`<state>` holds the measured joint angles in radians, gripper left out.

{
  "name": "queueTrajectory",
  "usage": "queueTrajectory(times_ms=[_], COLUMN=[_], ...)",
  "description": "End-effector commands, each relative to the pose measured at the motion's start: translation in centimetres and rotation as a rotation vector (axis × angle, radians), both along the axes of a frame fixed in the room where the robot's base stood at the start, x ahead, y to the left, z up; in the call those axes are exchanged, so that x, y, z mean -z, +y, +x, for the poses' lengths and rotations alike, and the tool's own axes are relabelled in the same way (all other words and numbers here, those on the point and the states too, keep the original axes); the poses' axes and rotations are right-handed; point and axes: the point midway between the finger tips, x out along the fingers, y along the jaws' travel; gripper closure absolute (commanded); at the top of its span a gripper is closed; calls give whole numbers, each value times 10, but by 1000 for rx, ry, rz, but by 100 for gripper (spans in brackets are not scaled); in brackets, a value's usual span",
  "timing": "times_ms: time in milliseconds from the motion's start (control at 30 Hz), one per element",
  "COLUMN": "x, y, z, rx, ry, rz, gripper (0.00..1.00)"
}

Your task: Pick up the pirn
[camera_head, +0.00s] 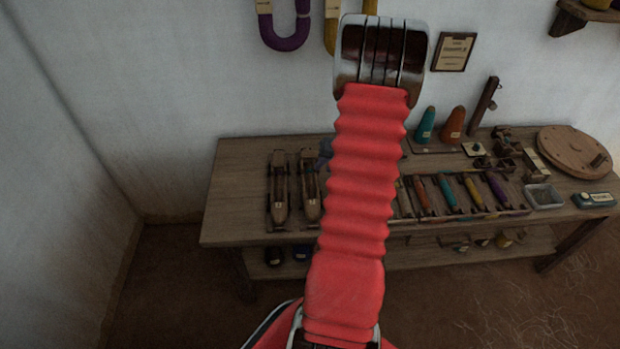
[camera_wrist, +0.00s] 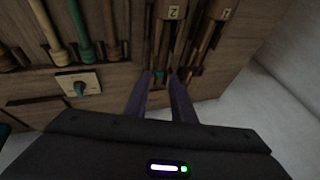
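Several slim coloured pirns lie side by side in a tray (camera_head: 460,214) on the bench; a red pirn (camera_head: 422,192), a teal pirn (camera_head: 447,193), a yellow pirn (camera_head: 473,192) and a purple pirn (camera_head: 497,190) show in the head view. In the wrist view a yellowish rod (camera_wrist: 50,30), a green rod (camera_wrist: 80,30) and a brown rod (camera_wrist: 109,28) look like pirns. My gripper (camera_wrist: 161,76) is open, its two dark fingers apart near the ends of wooden shuttles. A small teal spot shows between the fingertips; I cannot tell what it is. My arm hides the gripper in the head view.
Two wooden shuttles (camera_head: 279,190) lie at the bench's left. A small pale block (camera_wrist: 79,84) with a knob is near the pirns. Cones (camera_head: 425,126), a round wooden disc (camera_head: 575,152) and a clear box (camera_head: 543,197) stand at right. The bench's left end (camera_head: 233,190) is clear.

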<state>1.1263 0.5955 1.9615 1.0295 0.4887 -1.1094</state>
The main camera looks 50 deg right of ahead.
Motion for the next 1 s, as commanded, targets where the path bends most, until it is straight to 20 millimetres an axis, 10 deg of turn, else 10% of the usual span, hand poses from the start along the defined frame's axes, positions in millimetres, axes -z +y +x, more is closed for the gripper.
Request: queueTrajectory(times_ms=[500,1000], x=[55,62], y=[-4,-5], z=[31,35], rx=[-2,-2], ry=[1,1], rz=[1,1], gripper=[77,77])
